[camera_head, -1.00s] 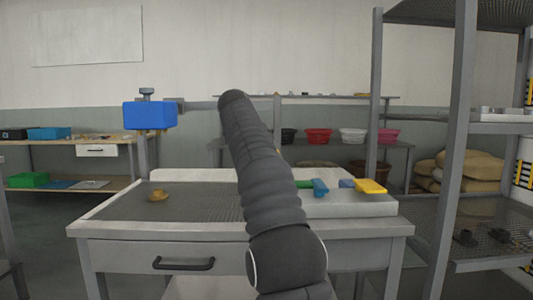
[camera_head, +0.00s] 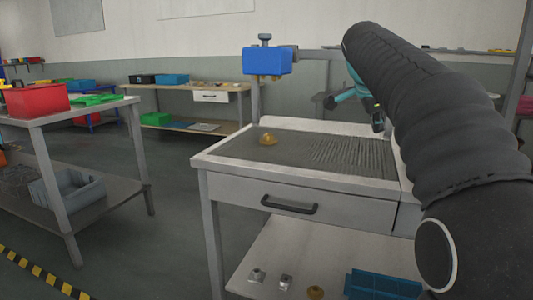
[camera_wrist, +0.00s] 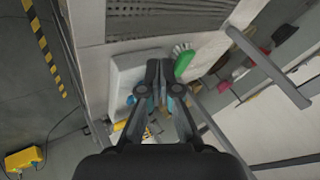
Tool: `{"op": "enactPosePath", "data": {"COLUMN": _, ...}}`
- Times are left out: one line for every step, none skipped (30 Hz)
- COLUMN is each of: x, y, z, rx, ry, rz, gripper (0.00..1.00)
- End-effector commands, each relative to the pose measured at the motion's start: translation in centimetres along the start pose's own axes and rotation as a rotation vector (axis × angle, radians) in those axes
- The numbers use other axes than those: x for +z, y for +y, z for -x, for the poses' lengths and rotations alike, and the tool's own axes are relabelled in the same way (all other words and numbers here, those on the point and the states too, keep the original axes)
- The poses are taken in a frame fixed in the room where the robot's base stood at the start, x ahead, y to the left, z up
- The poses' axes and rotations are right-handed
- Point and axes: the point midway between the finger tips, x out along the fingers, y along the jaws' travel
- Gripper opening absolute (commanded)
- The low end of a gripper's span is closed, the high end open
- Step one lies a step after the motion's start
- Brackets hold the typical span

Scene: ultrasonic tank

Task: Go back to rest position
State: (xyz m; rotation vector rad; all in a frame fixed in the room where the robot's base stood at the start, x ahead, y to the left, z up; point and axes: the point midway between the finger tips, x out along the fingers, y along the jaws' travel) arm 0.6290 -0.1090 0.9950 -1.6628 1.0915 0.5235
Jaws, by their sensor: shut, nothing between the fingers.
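My gripper (camera_wrist: 160,78) is shut and empty in the wrist view, pointing down over the workbench side. In the head view my dark sleeved arm fills the right side, and a teal and black part of its end (camera_head: 377,116) shows beyond it, above the workbench's right part. The grey workbench (camera_head: 225,165) has a dark mesh top and a drawer with a black handle. A brass-coloured piece (camera_head: 268,139) lies on its top. A green-handled brush (camera_wrist: 184,62) lies beside the fingers in the wrist view.
A blue box (camera_head: 267,61) is mounted on a post behind the workbench. A table with a red bin (camera_head: 38,100) stands at left. Blue and metal parts lie on the lower shelf (camera_head: 330,245). The floor between the tables is open, with yellow-black tape (camera_head: 45,276).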

Motion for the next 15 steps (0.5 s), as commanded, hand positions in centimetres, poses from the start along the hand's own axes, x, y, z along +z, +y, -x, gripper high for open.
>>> {"op": "enactPosePath", "data": {"x": 0.5, "y": 1.9, "z": 0.8, "rx": -0.001, "ry": -0.025, "rz": 0.083, "gripper": 0.0}}
{"op": "enactPosePath", "data": {"x": 0.9, "y": 2.9, "z": 1.1, "rx": -0.001, "ry": -0.039, "rz": 0.136, "gripper": 0.0}}
{"op": "enactPosePath", "data": {"x": 1.4, "y": 4.3, "z": 1.5, "rx": -0.004, "ry": -0.059, "rz": 0.206, "gripper": 0.0}}
{"op": "enactPosePath", "data": {"x": 1.8, "y": 5.4, "z": 1.7, "rx": -0.006, "ry": -0.073, "rz": 0.259, "gripper": 0.0}}
{"op": "enactPosePath", "data": {"x": 2.2, "y": 6.5, "z": 1.9, "rx": -0.009, "ry": -0.088, "rz": 0.311, "gripper": 0.0}}
{"op": "enactPosePath", "data": {"x": 2.7, "y": 8.1, "z": 2.2, "rx": -0.014, "ry": -0.107, "rz": 0.379, "gripper": 0.0}}
{"op": "enactPosePath", "data": {"x": 3.1, "y": 9.3, "z": 2.4, "rx": -0.018, "ry": -0.122, "rz": 0.43, "gripper": 0.0}}
{"op": "enactPosePath", "data": {"x": 3.6, "y": 10.5, "z": 2.6, "rx": -0.024, "ry": -0.136, "rz": 0.481, "gripper": 0.0}}
{"op": "enactPosePath", "data": {"x": 4.2, "y": 12.2, "z": 2.8, "rx": -0.032, "ry": -0.155, "rz": 0.548, "gripper": 0.0}}
{"op": "enactPosePath", "data": {"x": 4.6, "y": 13.5, "z": 2.9, "rx": -0.039, "ry": -0.169, "rz": 0.598, "gripper": 0.0}}
{"op": "enactPosePath", "data": {"x": 5.1, "y": 14.8, "z": 2.9, "rx": -0.045, "ry": -0.182, "rz": 0.647, "gripper": 0.0}}
{"op": "enactPosePath", "data": {"x": 5.7, "y": 16.6, "z": 3.0, "rx": -0.056, "ry": -0.2, "rz": 0.712, "gripper": 0.0}}
{"op": "enactPosePath", "data": {"x": 6.1, "y": 18.0, "z": 3.0, "rx": -0.064, "ry": -0.213, "rz": 0.761, "gripper": 0.0}}
{"op": "enactPosePath", "data": {"x": 6.6, "y": 19.3, "z": 3.0, "rx": -0.074, "ry": -0.226, "rz": 0.809, "gripper": 0.0}}
{"op": "enactPosePath", "data": {"x": 7.2, "y": 21.2, "z": 3.0, "rx": -0.087, "ry": -0.242, "rz": 0.873, "gripper": 0.0}}
